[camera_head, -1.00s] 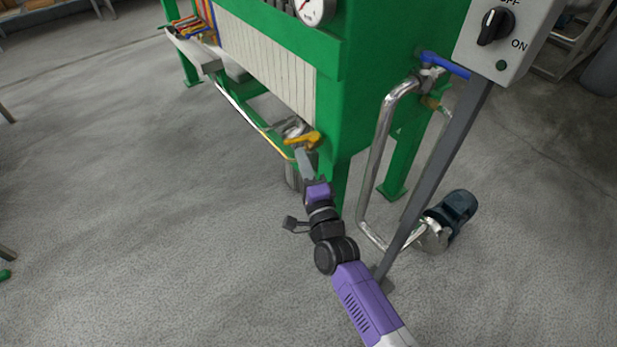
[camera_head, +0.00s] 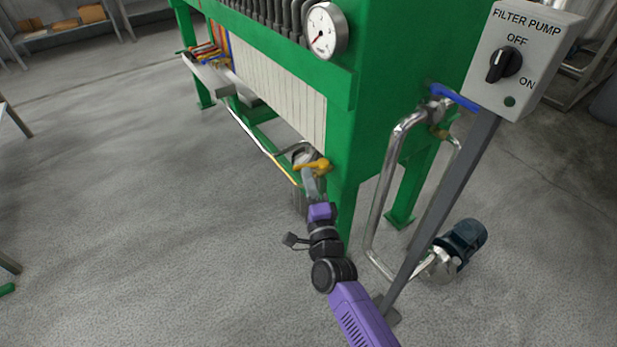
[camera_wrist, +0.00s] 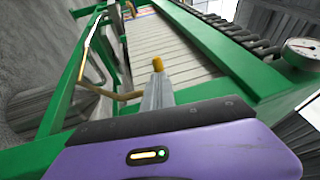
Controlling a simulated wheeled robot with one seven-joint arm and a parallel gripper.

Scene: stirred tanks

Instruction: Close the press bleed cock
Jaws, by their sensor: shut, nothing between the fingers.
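The press bleed cock appears to be the cock with a yellow lever (camera_head: 313,166) at the lower front corner of the green press. Its lever lies roughly level across the picture in the head view. My gripper (camera_head: 309,178) is shut and empty, with its fingertips right at the yellow lever. In the wrist view, the shut fingers (camera_wrist: 157,92) point at the yellow lever end (camera_wrist: 157,64) just beyond the tips. I cannot tell whether they touch. The cock's body is partly hidden behind the lever and my fingers.
The green press frame (camera_head: 340,190) stands close to the right of my gripper. A blue-handled valve (camera_head: 455,96) sits on a steel pipe (camera_head: 380,190). A filter pump switch box (camera_head: 520,60) stands on a grey post, with a pump (camera_head: 462,243) below. Floor to the left is clear.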

